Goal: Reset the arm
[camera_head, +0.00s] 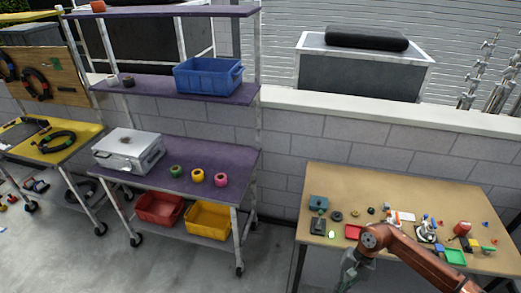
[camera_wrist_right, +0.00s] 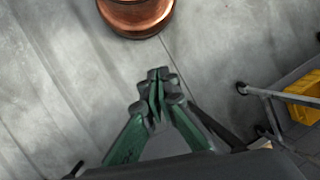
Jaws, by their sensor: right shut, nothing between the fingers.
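My right arm (camera_head: 412,254) is copper-coloured and comes in from the lower right in the head view, bent at an elbow in front of the tan table. My right gripper (camera_wrist_right: 157,100) shows in the right wrist view with its dark green fingers together and nothing between them. It hangs over bare grey floor (camera_wrist_right: 60,70). In the head view only a grey-green part of the wrist end shows at the bottom edge; the fingertips are not clear there. My left arm and left gripper are not in view.
The tan table (camera_head: 335,183) holds several small items, with a green tray (camera_head: 455,257) at the right. A purple shelf cart (camera_head: 215,160) with a blue crate (camera_head: 208,76) and a yellow bin (camera_head: 208,220) stands left. Floor between cart and table is clear.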

